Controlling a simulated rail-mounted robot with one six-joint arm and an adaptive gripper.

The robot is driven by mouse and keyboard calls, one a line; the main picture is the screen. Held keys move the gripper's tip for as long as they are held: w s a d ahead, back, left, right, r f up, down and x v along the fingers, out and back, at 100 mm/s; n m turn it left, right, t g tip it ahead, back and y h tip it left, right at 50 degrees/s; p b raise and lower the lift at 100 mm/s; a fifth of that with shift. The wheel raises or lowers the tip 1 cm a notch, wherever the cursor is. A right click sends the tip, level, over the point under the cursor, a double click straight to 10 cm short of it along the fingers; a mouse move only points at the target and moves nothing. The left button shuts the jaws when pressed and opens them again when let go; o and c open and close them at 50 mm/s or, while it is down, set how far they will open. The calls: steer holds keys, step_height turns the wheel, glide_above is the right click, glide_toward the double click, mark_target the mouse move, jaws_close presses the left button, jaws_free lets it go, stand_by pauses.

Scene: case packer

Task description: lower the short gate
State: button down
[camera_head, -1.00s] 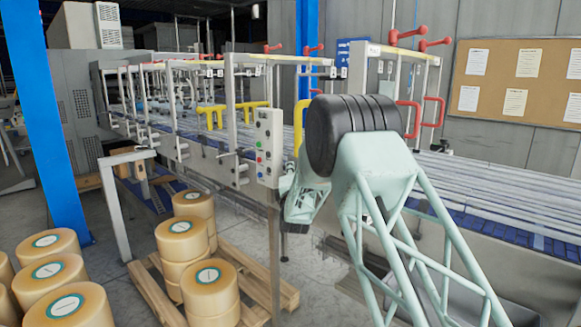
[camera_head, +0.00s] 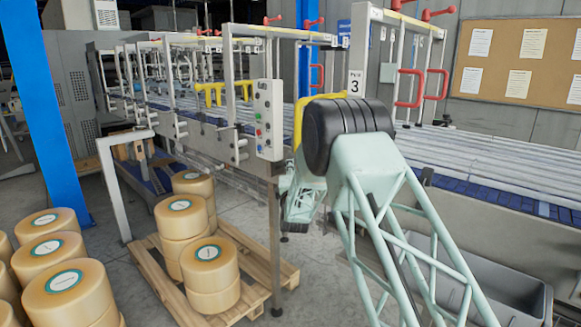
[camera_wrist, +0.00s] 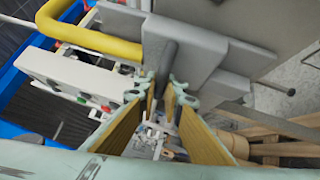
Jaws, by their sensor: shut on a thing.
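A yellow bent bar (camera_head: 299,118), which looks like part of the short gate, shows behind my arm's black joint in the head view. In the wrist view the yellow bar (camera_wrist: 92,36) runs at upper left, beside a grey block (camera_wrist: 205,55). My gripper (camera_wrist: 164,88) is shut on a dark grey rod (camera_wrist: 169,62) that stands out in front of this block. The two fingers with yellowish pads sit on either side of it. In the head view my gripper is hidden behind my arm. The rest of the gate is mostly hidden.
A control box (camera_head: 268,119) with coloured buttons stands left of my arm; it also shows in the wrist view (camera_wrist: 75,82). The roller conveyor (camera_head: 480,165) runs behind. Film rolls (camera_head: 210,275) on a pallet (camera_head: 160,285) stand at lower left. A grey bin (camera_head: 510,290) is at lower right.

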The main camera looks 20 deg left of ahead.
steer(key=shift+f, duration=0.4)
steer(key=c, duration=2.7)
jaws_free()
steer(key=shift+c, duration=0.2)
steer(key=shift+r, duration=0.15)
steer(key=shift+s, duration=0.1)
steer(key=v, duration=1.2)
steer(key=shift+r, duration=0.1)
steer(key=shift+d, duration=0.15)
